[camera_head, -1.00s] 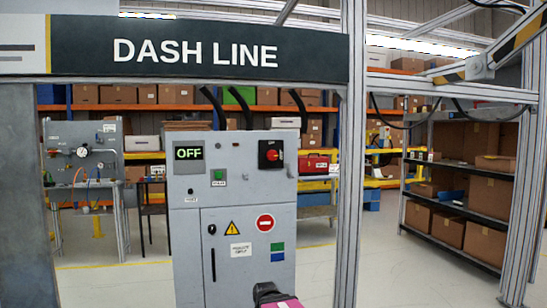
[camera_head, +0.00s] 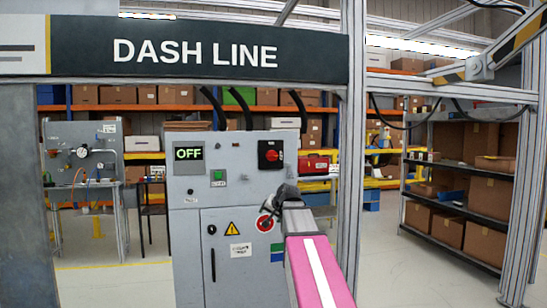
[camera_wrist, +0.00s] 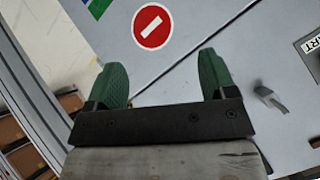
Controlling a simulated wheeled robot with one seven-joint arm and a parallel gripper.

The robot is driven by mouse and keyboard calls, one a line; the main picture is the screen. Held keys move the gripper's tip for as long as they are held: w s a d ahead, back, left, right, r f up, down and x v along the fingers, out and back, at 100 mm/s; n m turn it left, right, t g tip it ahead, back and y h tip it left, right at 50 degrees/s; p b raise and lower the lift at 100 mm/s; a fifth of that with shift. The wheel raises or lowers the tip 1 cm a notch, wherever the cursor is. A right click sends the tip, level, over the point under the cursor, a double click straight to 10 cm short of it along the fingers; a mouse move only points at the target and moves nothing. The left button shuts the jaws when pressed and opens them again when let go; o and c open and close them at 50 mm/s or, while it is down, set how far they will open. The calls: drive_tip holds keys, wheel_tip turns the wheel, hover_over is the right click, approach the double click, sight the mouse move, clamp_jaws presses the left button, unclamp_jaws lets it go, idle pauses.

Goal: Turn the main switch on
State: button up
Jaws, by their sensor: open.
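The main switch (camera_head: 271,154) is a red rotary knob on a black plate at the upper right of the grey cabinet (camera_head: 190,275). A display (camera_head: 188,154) to its left reads OFF in green. My gripper (camera_head: 268,218) is in front of the cabinet, below the switch, and partly covers the round red sign. In the wrist view my gripper (camera_wrist: 160,58) shows two green fingers spread wide with nothing between them. That view looks at the cabinet face with the no-entry sign (camera_wrist: 152,26); the main switch is not in it.
A green button (camera_head: 218,176) sits on the panel between display and switch. A grey piece (camera_wrist: 268,97) sticks out from the panel in the wrist view. A metal post (camera_head: 348,200) stands right of the cabinet, close to my arm. The overhead DASH LINE sign (camera_head: 310,58) spans above.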

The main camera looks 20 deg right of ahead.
drive_tip(key=w+d+r+m+t, duration=0.1)
drive_tip(key=w+d+r+t, duration=0.15)
drive_tip(key=r, duration=1.05)
drive_tip(key=m+t, duration=0.1)
drive_tip(key=t, duration=0.1)
approach(273, 155)
drive_tip(key=x, duration=0.9)
drive_tip(key=shift+w+f, duration=0.1)
drive_tip(key=shift+w, duration=0.05)
drive_tip(key=c, duration=0.9)
